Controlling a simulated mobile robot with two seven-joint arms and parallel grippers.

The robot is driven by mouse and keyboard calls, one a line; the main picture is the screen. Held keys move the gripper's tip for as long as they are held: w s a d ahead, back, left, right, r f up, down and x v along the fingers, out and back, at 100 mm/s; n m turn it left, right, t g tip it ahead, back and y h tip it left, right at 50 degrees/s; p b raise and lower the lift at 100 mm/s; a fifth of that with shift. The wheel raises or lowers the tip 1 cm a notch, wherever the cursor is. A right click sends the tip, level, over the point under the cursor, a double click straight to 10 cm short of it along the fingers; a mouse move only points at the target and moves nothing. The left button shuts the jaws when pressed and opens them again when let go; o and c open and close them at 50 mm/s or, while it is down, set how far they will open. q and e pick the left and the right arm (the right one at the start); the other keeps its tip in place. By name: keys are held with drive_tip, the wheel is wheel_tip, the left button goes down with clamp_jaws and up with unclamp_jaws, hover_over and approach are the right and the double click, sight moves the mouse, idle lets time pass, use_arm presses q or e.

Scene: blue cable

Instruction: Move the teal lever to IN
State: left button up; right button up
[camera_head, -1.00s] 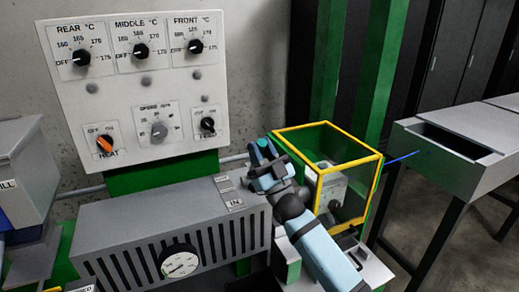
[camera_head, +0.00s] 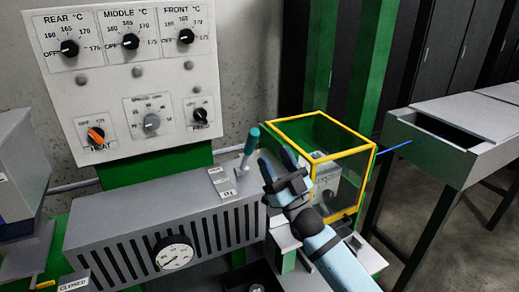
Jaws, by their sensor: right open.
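The teal lever (camera_head: 250,141) stands on top of the grey slotted housing, its grey shaft leaning a little to the right from its base. Small label plates lie just left of the base; the nearer is the IN label (camera_head: 228,194), and the farther one is too small to read. I cannot tell which label the lever is set to. My right gripper (camera_head: 276,166) is open and empty, just right of and below the teal handle, with a small gap to it. My left gripper is not in view.
A yellow-framed clear guard (camera_head: 321,116) stands right behind my right gripper. A knob panel (camera_head: 130,75) rises at the back. A round gauge (camera_head: 174,253) is on the housing's front. The blue cable (camera_head: 396,145) runs to a grey trough (camera_head: 440,148) at right.

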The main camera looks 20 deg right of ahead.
drive_tip(key=s+d, duration=0.2)
drive_tip(key=s, duration=0.4)
idle(0.4)
